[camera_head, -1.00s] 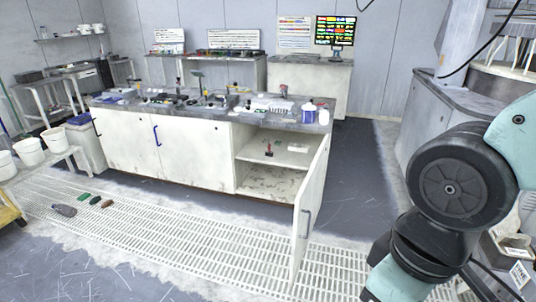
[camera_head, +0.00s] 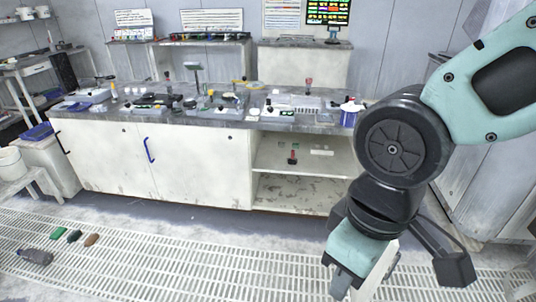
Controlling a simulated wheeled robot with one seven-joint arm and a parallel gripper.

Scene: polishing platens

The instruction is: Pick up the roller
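No object can be identified for certain as the roller at this size. A small red and black item (camera_head: 292,156) stands on the upper shelf of the open cabinet, right of centre; it may be the roller, but I cannot tell. Another upright red-topped item (camera_head: 308,85) is on the worktop above. My arm fills the right side, and its lower end with my gripper (camera_head: 345,284) points down in front of the cabinet's right end, well apart from both items. The fingers are not clear enough to show open or shut.
The long workbench (camera_head: 200,165) has a cluttered top with a blue-and-white tub (camera_head: 350,113). The open cabinet door is mostly hidden behind my arm. A grey bottle (camera_head: 35,256) and several small pads, including a green one (camera_head: 57,233), lie on the floor grating (camera_head: 180,262).

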